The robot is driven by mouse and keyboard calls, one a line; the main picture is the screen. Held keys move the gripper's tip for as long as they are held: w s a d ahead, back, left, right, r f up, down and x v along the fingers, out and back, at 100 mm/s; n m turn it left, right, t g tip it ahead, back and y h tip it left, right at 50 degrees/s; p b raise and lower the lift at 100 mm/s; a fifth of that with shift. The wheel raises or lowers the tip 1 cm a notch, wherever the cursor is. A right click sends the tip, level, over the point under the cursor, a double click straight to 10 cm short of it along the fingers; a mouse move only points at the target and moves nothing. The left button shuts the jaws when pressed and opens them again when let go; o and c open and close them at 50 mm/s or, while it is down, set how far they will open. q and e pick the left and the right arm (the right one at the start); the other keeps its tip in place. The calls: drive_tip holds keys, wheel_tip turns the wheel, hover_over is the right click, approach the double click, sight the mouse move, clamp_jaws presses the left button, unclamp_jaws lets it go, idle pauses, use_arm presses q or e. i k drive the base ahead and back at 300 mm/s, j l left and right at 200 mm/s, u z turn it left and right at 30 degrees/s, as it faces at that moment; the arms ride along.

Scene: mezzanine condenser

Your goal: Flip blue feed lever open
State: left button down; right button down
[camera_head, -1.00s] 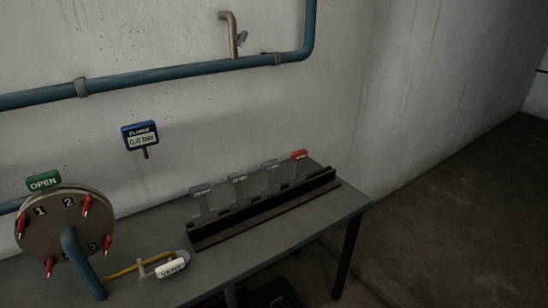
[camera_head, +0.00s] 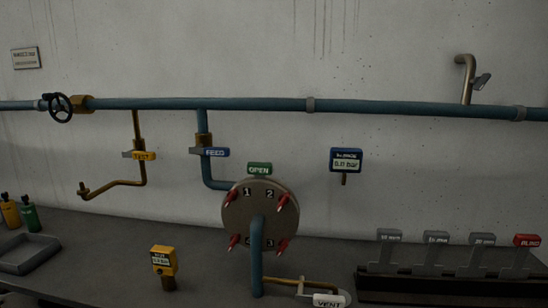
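The blue feed lever (camera_head: 215,152), labelled FEED, sits on a valve on the blue vertical pipe (camera_head: 204,170) that drops from the long wall pipe. Neither of my grippers shows in the view.
A yellow-tagged TEST lever (camera_head: 143,156) is left of the feed lever. A blue gauge (camera_head: 346,160) reads 0.0 bar. A yellow meter (camera_head: 163,262), a VENT lever (camera_head: 328,301) and a rack of tagged plates (camera_head: 440,285) stand along the bench.

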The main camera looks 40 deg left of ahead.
sight(207, 152)
drive_tip(key=u, duration=1.85)
